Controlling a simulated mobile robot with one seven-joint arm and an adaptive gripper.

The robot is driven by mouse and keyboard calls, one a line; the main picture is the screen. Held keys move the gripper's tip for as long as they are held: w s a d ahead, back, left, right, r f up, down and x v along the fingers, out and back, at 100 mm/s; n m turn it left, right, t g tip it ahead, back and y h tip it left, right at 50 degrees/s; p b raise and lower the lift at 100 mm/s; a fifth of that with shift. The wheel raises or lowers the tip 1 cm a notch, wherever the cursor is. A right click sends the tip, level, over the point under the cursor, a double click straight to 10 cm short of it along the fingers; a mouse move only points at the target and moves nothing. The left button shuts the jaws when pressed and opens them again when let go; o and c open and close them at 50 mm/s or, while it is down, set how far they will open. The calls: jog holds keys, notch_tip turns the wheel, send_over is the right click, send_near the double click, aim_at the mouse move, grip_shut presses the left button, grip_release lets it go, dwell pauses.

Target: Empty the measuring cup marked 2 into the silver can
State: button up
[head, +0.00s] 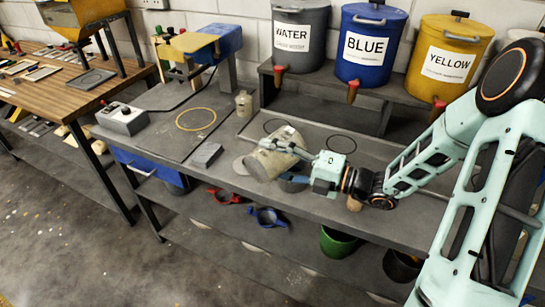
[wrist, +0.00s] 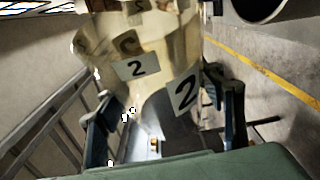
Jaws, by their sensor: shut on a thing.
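The measuring cup marked 2 (head: 272,158) is beige and see-through, and it is tilted on its side above the grey bench. In the wrist view the cup (wrist: 150,45) shows two white labels with a black 2. My gripper (head: 288,163) is shut on the cup from its right side; its dark fingers (wrist: 165,125) stand on either side of it in the wrist view.
Water (head: 300,35), blue (head: 370,45) and yellow (head: 447,58) drums with taps stand on a raised shelf behind. A small grey block (head: 207,155) and a small beige container (head: 243,104) stand to the left. Two black rings and a yellow ring (head: 196,119) mark the bench.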

jog(key=f+n+b, duration=0.1)
jog(key=b, duration=0.2)
jog(key=shift+h, duration=0.3)
jog(key=b, duration=0.1)
jog(key=n+b, duration=0.1)
jog(key=b, duration=0.1)
jog(key=shift+a+f+n+h, duration=0.15)
jog(key=shift+f+n+h, duration=0.15)
jog(key=shift+f, duration=0.1)
jog(key=n+b, duration=0.1)
jog(key=b, duration=0.2)
jog(key=shift+s+a+f, duration=0.1)
jog(key=shift+s, duration=0.1)
jog(key=shift+s+a+n+h+b, duration=0.15)
jog(key=shift+n+h+b, duration=0.4)
jog(key=shift+b, duration=0.35)
jog(key=shift+r, duration=0.2)
